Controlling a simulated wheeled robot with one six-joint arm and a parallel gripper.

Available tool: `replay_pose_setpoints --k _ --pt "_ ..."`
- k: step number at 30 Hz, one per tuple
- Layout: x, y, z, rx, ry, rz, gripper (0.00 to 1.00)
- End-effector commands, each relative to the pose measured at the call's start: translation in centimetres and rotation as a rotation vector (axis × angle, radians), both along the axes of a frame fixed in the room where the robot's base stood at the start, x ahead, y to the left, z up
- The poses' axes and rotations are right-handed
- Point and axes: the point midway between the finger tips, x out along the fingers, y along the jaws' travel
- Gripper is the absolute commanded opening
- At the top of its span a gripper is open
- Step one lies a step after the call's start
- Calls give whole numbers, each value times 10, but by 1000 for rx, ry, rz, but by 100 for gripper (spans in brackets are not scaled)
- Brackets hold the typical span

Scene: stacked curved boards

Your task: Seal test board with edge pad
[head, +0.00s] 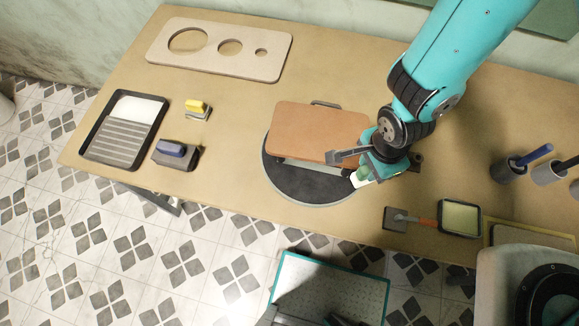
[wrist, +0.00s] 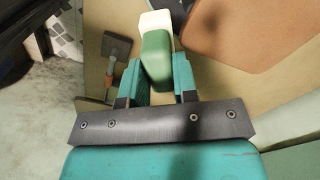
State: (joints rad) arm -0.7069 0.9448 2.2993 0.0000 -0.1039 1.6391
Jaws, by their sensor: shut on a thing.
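The test board (head: 318,130), a flat reddish-brown slab with rounded corners, lies raised over a dark round turntable (head: 310,185). Its corner also shows at the upper right of the wrist view (wrist: 240,35). My gripper (wrist: 157,72) is shut on the edge pad's green handle (wrist: 157,50). The pad's white end (wrist: 155,20) points away from the fingers. In the head view the edge pad (head: 362,173) is beside the board's right front corner, partly hidden by my gripper. I cannot tell whether the pad touches the board.
A paint tray (head: 125,128), a yellow-topped block (head: 197,107) and a blue-topped block (head: 172,150) are at left. A panel with holes (head: 215,62) lies at the back. A flat-headed tool (head: 397,218), a pad tray (head: 460,217) and cups (head: 508,167) are at right.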

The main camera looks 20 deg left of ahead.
Motion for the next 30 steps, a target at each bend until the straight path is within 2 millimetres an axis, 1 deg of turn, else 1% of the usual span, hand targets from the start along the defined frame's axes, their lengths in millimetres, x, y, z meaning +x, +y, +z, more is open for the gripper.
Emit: replay_pose_setpoints --k 1,3,13,18,30 --pt "-4 -3 7 -1 2 0 2" --pt "-8 -6 13 -1 1 0 2" --pt "-27 -20 35 -1 2 0 2" --pt "-30 -22 38 -1 1 0 2" --pt "-30 -22 38 -1 1 -1 2"
